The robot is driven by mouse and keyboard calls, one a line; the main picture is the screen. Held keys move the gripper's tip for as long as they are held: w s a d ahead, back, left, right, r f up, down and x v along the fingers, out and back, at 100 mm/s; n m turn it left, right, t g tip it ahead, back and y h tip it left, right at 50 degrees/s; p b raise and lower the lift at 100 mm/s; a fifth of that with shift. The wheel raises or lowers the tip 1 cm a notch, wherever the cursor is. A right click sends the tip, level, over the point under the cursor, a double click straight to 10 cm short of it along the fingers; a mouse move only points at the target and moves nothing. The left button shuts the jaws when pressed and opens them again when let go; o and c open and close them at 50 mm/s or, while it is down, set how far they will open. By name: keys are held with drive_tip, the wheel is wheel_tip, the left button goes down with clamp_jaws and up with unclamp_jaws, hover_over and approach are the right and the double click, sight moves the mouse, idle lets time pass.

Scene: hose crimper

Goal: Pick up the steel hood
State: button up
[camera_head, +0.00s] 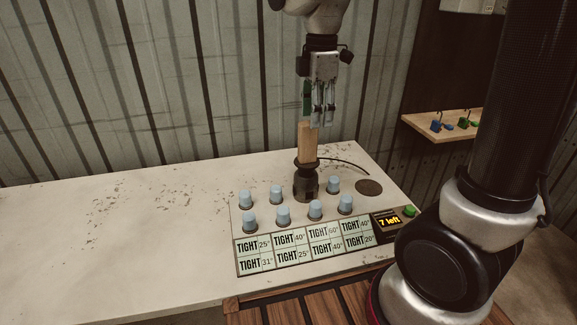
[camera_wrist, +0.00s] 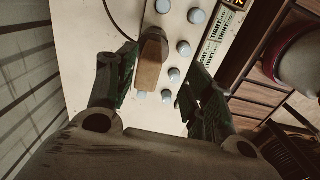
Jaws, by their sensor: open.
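A dark, flanged, cup-like piece (camera_head: 306,183) stands upright on the control panel, with a pale wooden block (camera_head: 306,143) rising from its top. I cannot tell for sure whether this dark piece is the steel hood; no other piece clearly looks like one. My gripper (camera_head: 322,120) points down, open and empty, just above and slightly right of the block's top. In the wrist view the wooden block (camera_wrist: 149,65) shows between the two spread fingers, nearer the left one, apart from both. The dark piece (camera_wrist: 161,33) is partly hidden behind the block there.
Several pale blue knobs (camera_head: 283,215) surround the dark piece on the panel. Labels (camera_head: 291,240) marked TIGHT, a "7 left" display (camera_head: 389,220) and a green button (camera_head: 409,211) line its front and right. A thin dark cable (camera_head: 345,161) curves behind. The white table (camera_head: 120,235) is clear at left.

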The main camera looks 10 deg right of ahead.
sight(308, 139)
drive_tip(key=shift+w+a+f, duration=0.15)
drive_tip(key=shift+w+a, duration=0.15)
drive_tip(key=shift+w, duration=0.05)
drive_tip(key=shift+a+f, duration=0.1)
drive_tip(key=shift+f, duration=0.2)
drive_tip(key=f, duration=0.7)
drive_tip(key=shift+w+a, duration=0.3)
drive_tip(key=shift+a, duration=0.05)
clamp_jaws()
